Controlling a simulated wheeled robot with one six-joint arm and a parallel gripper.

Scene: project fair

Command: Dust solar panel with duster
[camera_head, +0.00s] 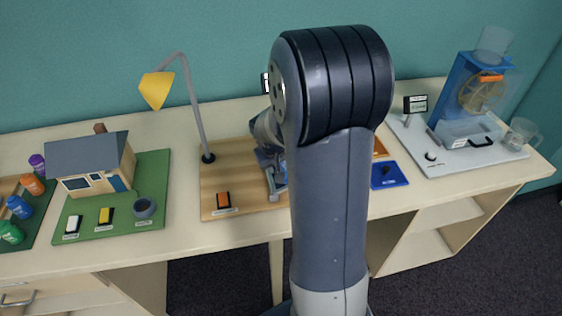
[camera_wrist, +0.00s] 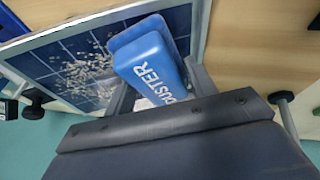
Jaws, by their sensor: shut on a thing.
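A blue duster (camera_wrist: 146,60) with white "DUSTER" lettering is in my gripper (camera_wrist: 160,86) in the wrist view, with a grey finger on each side of it. The dark blue solar panel (camera_wrist: 47,58) with a pale frame lies beyond the duster. Pale specks of dust are scattered over its cells beside the duster. I cannot tell whether the duster touches the panel. In the head view, my gripper (camera_head: 275,176) shows partly above the wooden board, and my arm hides the duster and the panel.
The wooden board (camera_head: 224,180) carries a yellow lamp (camera_head: 157,89) and an orange switch (camera_head: 223,200). A model house (camera_head: 90,165) stands left on a green base. A blue tray (camera_head: 388,176) and a water wheel rig (camera_head: 475,95) are right. The table front (camera_head: 250,228) is bare.

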